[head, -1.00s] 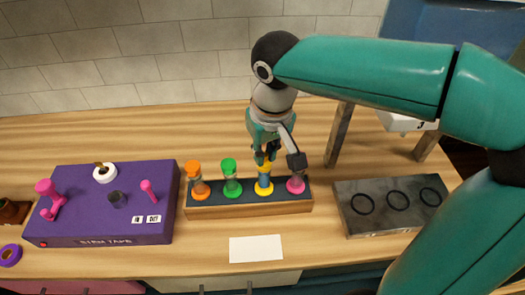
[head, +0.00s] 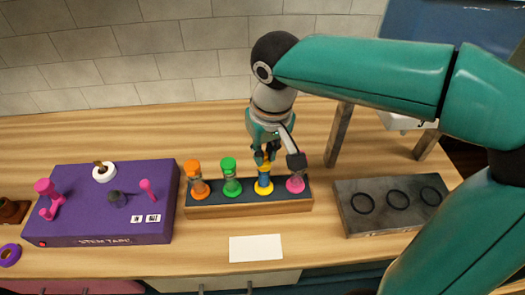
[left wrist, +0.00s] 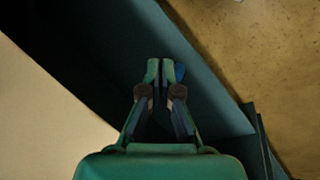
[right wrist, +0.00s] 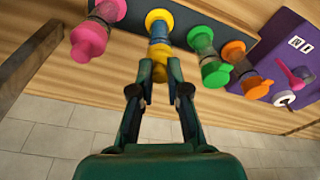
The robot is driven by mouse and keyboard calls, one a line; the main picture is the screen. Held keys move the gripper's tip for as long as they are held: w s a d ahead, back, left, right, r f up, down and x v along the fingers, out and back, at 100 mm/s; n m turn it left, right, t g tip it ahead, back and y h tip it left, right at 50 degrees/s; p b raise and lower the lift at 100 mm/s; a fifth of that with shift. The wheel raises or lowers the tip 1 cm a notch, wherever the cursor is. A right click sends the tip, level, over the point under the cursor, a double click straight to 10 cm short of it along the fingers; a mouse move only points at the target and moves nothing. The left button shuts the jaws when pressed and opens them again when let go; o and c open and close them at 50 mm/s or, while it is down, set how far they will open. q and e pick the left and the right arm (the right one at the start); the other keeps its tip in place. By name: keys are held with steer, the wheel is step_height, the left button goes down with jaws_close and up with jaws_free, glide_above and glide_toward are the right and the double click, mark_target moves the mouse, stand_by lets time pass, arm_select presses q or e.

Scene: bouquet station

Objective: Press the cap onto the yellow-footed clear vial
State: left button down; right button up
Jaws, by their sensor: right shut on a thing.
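The yellow-footed clear vial (head: 264,187) stands upright in the dark-topped wooden rack (head: 250,207), with blue showing in its body. In the right wrist view, its yellow foot (right wrist: 159,18) and blue body show ahead of my fingers. My right gripper (head: 265,157) is above this vial, shut on the yellow cap (right wrist: 160,53). The cap is at the vial's top; the fingers partly hide the join, so I cannot tell how far down it sits. My left gripper (left wrist: 160,72) shows in the left wrist view, shut and empty, away from the rack.
Orange-capped (head: 196,178) and green-capped (head: 230,176) vials stand left of it, a pink-capped one (head: 296,179) close on its right. A purple box (head: 105,225) is at left, a grey block with black rings (head: 390,220) at right. A white card (head: 256,248) lies in front.

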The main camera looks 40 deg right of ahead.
steer(key=o, duration=1.2)
steer(key=shift+o, duration=0.2)
steer(key=shift+r, duration=0.1)
steer(key=shift+s+r+p, duration=0.1)
steer(key=shift+r+p, duration=2.95)
steer(key=shift+r, duration=0.4)
jaws_close()
